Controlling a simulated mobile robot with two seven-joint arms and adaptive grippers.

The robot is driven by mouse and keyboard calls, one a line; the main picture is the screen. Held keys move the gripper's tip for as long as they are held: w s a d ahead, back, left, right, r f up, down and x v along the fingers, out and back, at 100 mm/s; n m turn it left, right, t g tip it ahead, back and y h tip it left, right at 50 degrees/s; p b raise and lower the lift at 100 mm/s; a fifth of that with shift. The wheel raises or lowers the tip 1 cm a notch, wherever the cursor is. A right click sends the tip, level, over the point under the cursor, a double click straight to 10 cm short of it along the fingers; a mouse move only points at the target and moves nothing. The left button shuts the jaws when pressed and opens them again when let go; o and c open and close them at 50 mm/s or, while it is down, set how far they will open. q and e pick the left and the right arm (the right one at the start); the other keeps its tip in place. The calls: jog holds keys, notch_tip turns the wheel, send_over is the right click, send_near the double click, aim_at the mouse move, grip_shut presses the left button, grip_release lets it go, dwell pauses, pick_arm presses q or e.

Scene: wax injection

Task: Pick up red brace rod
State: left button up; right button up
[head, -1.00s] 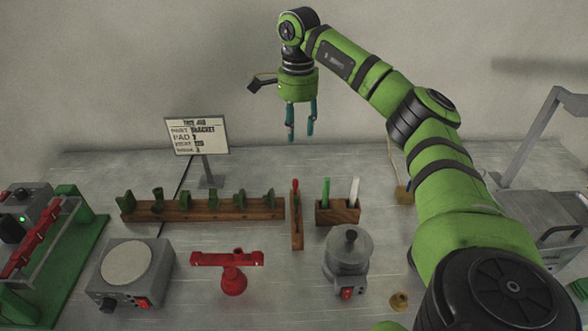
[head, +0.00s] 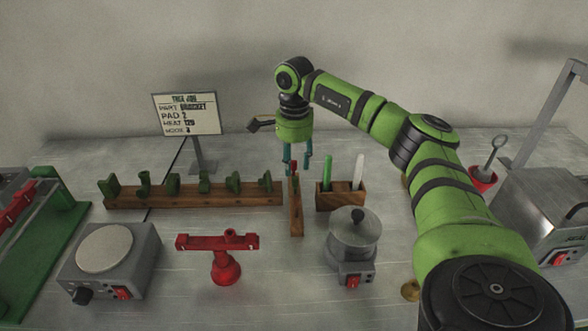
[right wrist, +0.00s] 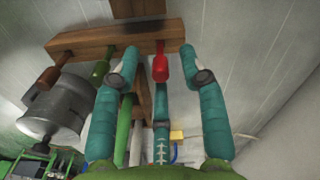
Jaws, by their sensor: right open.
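The red brace rod shows as a small red tip (head: 293,167) at the far end of a narrow wooden rack (head: 296,218) in the head view. In the right wrist view the red rod (right wrist: 161,66) stands against a wooden bar, centred between the teal fingers. My right gripper (head: 297,160) is open just above and around the rod's place, with fingers on either side. It also shows in the right wrist view (right wrist: 160,58), with a gap on both sides of the rod. Whether a finger touches the rod cannot be told. My left gripper is out of view.
A long rack of green parts (head: 200,197) stands to the left. A wooden holder (head: 341,199) with a green and a white stick is close on the right. A grey pot (head: 354,240) and a red stand (head: 224,268) are nearer the front.

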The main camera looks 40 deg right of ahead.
jog(key=shift+f, duration=0.5)
grip_shut()
jog(key=shift+r, duration=0.1)
